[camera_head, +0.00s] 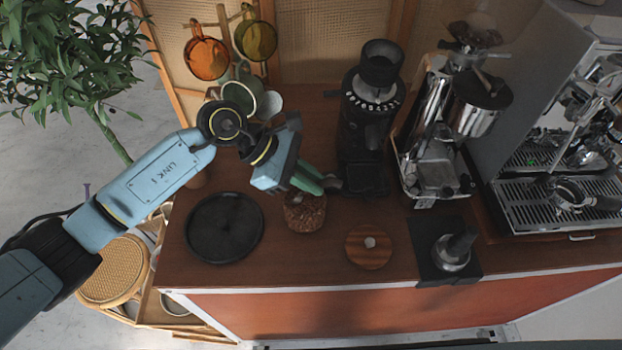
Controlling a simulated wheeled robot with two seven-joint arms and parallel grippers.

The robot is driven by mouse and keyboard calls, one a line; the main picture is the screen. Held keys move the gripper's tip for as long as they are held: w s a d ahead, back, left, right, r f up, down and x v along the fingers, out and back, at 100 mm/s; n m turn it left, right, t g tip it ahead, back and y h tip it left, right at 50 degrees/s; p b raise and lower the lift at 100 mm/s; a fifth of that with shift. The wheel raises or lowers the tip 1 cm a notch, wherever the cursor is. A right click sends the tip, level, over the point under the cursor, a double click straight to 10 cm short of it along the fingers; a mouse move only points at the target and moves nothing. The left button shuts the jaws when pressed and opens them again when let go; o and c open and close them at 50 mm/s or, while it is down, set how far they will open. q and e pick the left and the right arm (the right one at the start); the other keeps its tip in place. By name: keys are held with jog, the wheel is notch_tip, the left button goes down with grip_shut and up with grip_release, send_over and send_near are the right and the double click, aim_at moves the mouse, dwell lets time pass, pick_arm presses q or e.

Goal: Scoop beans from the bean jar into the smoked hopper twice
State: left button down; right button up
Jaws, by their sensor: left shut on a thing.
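The bean jar (305,216), full of brown beans, stands on the wooden counter near its front. A dark smoked hopper (381,65) tops the black grinder (362,130) behind and right of the jar. Its inside is too dark to read. My right gripper is not in view.
A black round tray (224,228) lies left of the jar, and a round wooden lid (369,248) lies right. A tamper (455,249) sits on a dark mat (424,243).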

pick_arm(q)
jog(key=shift+r+p, duration=1.7)
jog(key=shift+r, duration=1.95)
jog(key=shift+a+f, duration=0.15)
jog(key=a+f+n+t+y+b, duration=0.1)
jog(key=a+f+n+t+b, duration=0.2)
jog(key=a, duration=1.8)
jog(key=shift+w+a+f+n+t+y+b, duration=0.35)
jog(key=shift+n+t+b, duration=1.45)
jog(key=shift+n+b, duration=1.35)
jog(key=shift+s+d+m+b, duration=0.15)
jog(key=shift+m+b, duration=0.2)
